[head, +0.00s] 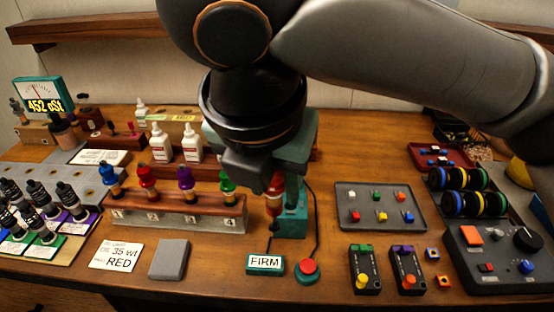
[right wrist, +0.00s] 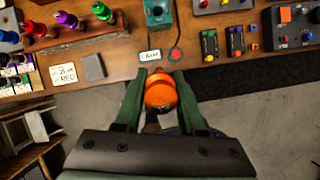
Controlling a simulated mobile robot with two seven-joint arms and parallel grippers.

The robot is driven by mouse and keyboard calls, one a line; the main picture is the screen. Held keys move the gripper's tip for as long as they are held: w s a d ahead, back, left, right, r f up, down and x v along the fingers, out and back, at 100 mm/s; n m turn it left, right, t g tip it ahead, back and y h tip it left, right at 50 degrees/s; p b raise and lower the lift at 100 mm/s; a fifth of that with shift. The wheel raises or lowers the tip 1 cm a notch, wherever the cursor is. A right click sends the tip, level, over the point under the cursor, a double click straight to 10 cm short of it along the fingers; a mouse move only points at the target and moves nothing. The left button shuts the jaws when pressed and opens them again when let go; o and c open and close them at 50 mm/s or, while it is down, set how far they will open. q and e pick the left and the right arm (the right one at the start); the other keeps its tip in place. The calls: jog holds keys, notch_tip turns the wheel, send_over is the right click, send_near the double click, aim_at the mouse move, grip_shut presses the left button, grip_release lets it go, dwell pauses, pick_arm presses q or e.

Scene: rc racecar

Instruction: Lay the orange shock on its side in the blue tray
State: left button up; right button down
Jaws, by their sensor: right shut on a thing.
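My right gripper (right wrist: 158,88) is shut on the orange shock (right wrist: 160,92), whose round orange end faces the right wrist camera. In the head view the orange-red shock (head: 274,190) shows just below my dark wrist, in front of the teal stand. It looks roughly upright there, and my fingers are mostly hidden. My left gripper is not in view.
A teal stand (head: 292,212) with a FIRM display (head: 265,264) and red button (head: 307,268) is close by. A numbered wooden rack (head: 170,212) holds several coloured shocks to the left. A grey parts tray (head: 380,206), wheels (head: 460,190) and a controller (head: 505,262) crowd the right.

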jog(key=shift+r+p, duration=1.15)
jog(key=shift+p, duration=0.05)
